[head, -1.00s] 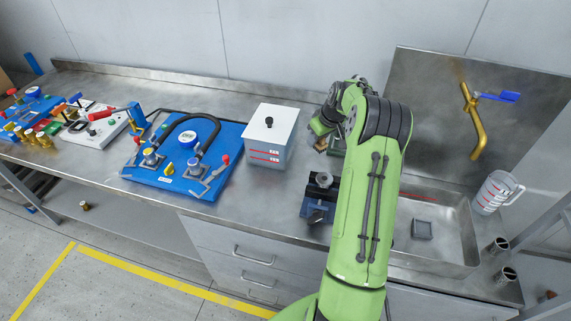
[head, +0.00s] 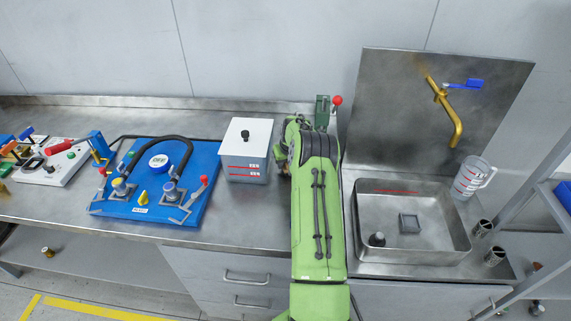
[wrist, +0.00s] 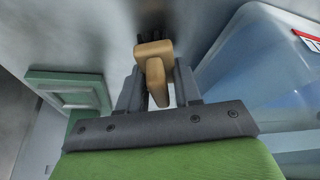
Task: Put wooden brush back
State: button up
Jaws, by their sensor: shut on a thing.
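The wooden brush (wrist: 155,62) is a tan block-like handle with dark bristles at its far end, seen in the wrist view. My gripper (wrist: 158,88) is shut on it, with one grey finger on each side. A grey metal surface lies beyond the bristles; I cannot tell whether they touch it. In the head view my green arm hides the gripper and the brush.
A clear tank (head: 246,168) with a white lid stands left of my arm, close to the gripper in the wrist view (wrist: 262,75). A green device (head: 322,112) with a red-knobbed lever is behind my arm. The sink (head: 463,238) is right; a blue pump board (head: 150,208) is left.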

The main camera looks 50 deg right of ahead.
jog(key=shift+f, duration=0.25)
jog(key=shift+f, duration=0.15)
jog(key=o, duration=1)
